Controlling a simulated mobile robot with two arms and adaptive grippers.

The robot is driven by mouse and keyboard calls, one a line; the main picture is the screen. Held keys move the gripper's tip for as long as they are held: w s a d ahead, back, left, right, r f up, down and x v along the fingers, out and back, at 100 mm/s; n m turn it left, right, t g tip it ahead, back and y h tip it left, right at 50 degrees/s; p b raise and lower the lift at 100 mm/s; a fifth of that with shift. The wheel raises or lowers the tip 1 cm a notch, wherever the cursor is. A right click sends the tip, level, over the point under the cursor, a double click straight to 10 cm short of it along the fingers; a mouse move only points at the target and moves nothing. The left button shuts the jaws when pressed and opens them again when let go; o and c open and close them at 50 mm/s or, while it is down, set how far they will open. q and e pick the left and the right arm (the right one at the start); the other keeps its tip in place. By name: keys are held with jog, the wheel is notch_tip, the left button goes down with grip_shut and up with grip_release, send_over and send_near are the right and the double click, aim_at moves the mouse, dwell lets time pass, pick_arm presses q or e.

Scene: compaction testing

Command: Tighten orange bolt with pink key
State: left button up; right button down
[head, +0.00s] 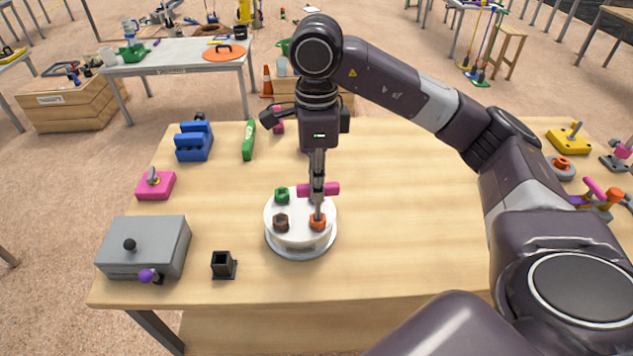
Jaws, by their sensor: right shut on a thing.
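The orange bolt (317,222) sits at the front right of a round white plate (299,230) on the wooden table. A green bolt (282,195) and a brown bolt (281,223) stand on the same plate. My right gripper (318,188) points straight down over the orange bolt and is shut on the pink key (331,188). The key's pink bar shows beside the fingers. Its lower end is at the orange bolt, but I cannot tell how fully it is seated. My left gripper is not in view.
A grey box (146,247) with knobs and a black square holder (223,265) stand at the front left. A pink block (156,186), a blue block (194,141) and a green block (249,140) lie farther back.

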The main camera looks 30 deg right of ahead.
jog(key=shift+r+p, duration=1.8)
jog(key=shift+r, duration=0.5)
notch_tip(320, 180, up, 6)
jog(key=p, duration=0.5)
